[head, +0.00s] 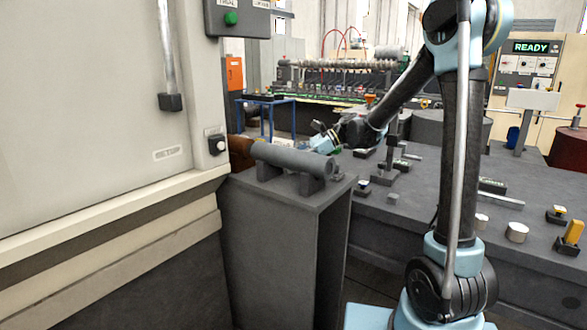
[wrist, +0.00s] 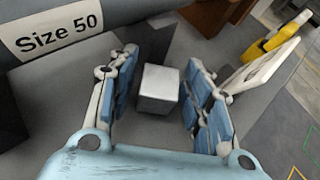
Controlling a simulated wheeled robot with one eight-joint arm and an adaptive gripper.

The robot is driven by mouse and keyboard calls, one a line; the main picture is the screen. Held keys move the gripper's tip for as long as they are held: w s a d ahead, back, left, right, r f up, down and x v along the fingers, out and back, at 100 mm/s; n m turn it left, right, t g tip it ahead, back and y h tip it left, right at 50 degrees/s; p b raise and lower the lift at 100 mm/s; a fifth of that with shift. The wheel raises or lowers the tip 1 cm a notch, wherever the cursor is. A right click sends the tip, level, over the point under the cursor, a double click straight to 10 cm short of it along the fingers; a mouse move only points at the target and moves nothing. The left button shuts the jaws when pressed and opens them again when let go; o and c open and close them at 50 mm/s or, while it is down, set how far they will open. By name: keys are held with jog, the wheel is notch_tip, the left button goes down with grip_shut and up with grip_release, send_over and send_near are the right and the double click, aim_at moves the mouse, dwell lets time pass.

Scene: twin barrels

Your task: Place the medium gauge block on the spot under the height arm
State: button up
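A small pale grey metal block (wrist: 158,88) sits between the fingers of my gripper (wrist: 163,95) in the wrist view. My gripper is open, with a gap on each side of the block. I cannot tell its size class. In the head view my gripper (head: 324,139) is low behind the grey cylinder (head: 290,157) on the pedestal, and the block is hidden there. A dark upright post (head: 392,130) on a flat base (head: 384,178) stands on the bench to the right and may be the height arm. The spot under it is not clear.
The cylinder rests on supports and is labelled "Size 50" (wrist: 58,32) in the wrist view. Silver discs (head: 517,233) and a yellow piece (head: 573,231) stand on the dark bench (head: 430,215). A large pale machine (head: 90,100) fills the left. A yellow item (wrist: 275,38) lies beyond my gripper.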

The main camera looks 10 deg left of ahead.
grip_shut()
jog(key=shift+r, duration=0.15)
notch_tip(320, 180, up, 10)
jog(key=shift+f, duration=0.15)
dwell(0.4)
